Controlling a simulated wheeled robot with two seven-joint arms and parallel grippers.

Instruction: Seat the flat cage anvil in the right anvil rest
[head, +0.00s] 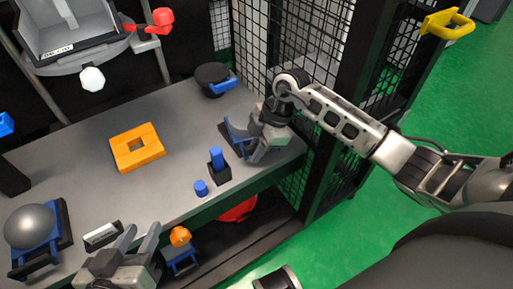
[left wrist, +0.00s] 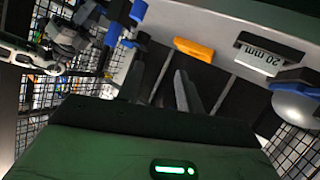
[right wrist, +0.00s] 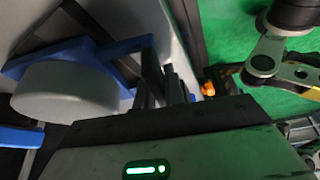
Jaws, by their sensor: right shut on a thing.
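The flat cage anvil appears as a wide grey disc (right wrist: 65,92) on a blue frame in the right wrist view. In the head view its blue frame (head: 238,143) is near the bench's right end. My right gripper (head: 258,146) is shut on it; the fingers (right wrist: 162,92) close at the frame's edge in the right wrist view. The right anvil rest is not clearly distinguishable; dark bars (right wrist: 126,62) show by the frame, and I cannot tell whether the anvil touches them. My left gripper (head: 138,238) is open and empty by the bench's front edge, fingers (left wrist: 157,88) apart.
A domed grey anvil (head: 32,226) sits in a blue frame at the bench's left. An orange square block (head: 137,148), a blue peg in a black holder (head: 217,161) and a dark disc (head: 212,74) stand on the bench. Mesh cage (head: 262,45) bounds the far right.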

